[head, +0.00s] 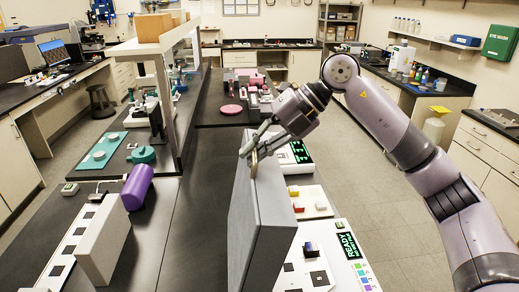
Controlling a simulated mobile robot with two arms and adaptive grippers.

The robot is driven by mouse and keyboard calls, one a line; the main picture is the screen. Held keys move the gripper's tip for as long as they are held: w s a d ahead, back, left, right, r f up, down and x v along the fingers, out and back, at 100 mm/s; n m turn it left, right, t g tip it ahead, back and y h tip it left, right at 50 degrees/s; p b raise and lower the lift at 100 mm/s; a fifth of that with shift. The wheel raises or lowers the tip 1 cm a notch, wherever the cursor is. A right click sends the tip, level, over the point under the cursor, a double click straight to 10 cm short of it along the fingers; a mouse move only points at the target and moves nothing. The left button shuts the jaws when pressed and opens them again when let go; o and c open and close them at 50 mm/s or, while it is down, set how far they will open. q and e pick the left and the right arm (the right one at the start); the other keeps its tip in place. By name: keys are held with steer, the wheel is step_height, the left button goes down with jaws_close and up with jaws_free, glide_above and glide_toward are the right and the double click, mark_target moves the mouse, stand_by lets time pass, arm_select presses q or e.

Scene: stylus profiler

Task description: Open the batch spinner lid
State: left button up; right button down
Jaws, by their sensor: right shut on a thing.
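A large flat grey panel, which looks like the batch spinner lid (262,215), stands steeply raised on the dark bench. A tan handle (254,163) sticks up at its upper edge. My right gripper (256,150) reaches in from the right and is shut on this handle. To the right of the lid is a white panel (338,262) with a lit green "READY" display (350,246) and dark square pads. Whether it belongs to the spinner I cannot tell, and the lid's hinge is hidden. My left gripper is not in view.
Left of the lid the dark bench top (190,240) is bare. Beyond that lie a purple cylinder (137,187) and a grey block (103,243). A white device with a green display (298,152) and a tray with coloured blocks (312,202) sit right of the lid, near my right arm.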

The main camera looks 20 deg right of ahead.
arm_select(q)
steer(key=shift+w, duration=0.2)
arm_select(e)
steer(key=c, duration=1.7)
jaws_free()
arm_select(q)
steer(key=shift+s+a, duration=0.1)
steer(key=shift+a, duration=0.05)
arm_select(e)
steer(key=shift+f, duration=0.1)
steer(key=shift+d, duration=0.1)
steer(key=v, duration=1.2)
